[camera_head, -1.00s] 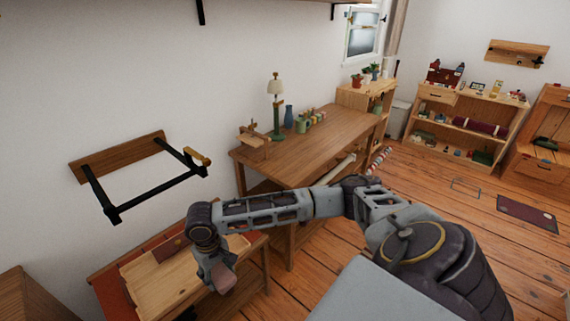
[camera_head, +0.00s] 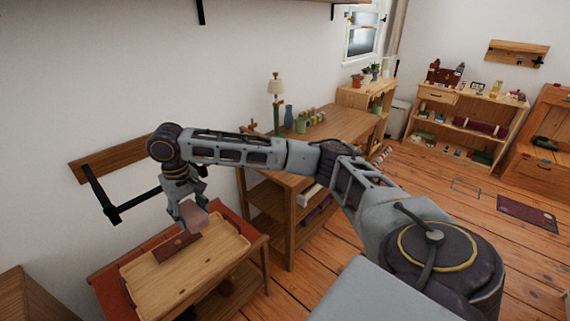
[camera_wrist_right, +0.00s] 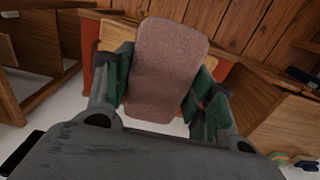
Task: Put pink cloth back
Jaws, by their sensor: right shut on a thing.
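The pink cloth (camera_head: 197,217) is a small folded, dusty-pink pad with rounded corners. My right gripper (camera_head: 188,208) is shut on it and holds it in the air. In the right wrist view the cloth (camera_wrist_right: 165,70) sits between the two green-padded fingers. In the head view they are left of centre, above a wooden tray (camera_head: 205,272) on a small table and below a black wall rail (camera_head: 138,204). The rail is fixed to a wooden wall board (camera_head: 110,158), and my arm hides its right part. My left gripper is not in view.
A long workbench (camera_head: 335,128) with a lamp (camera_head: 276,92) and small jars stands along the wall. A wooden cabinet edge (camera_head: 25,298) is at bottom left. The floor (camera_head: 420,180) to the right is mostly open.

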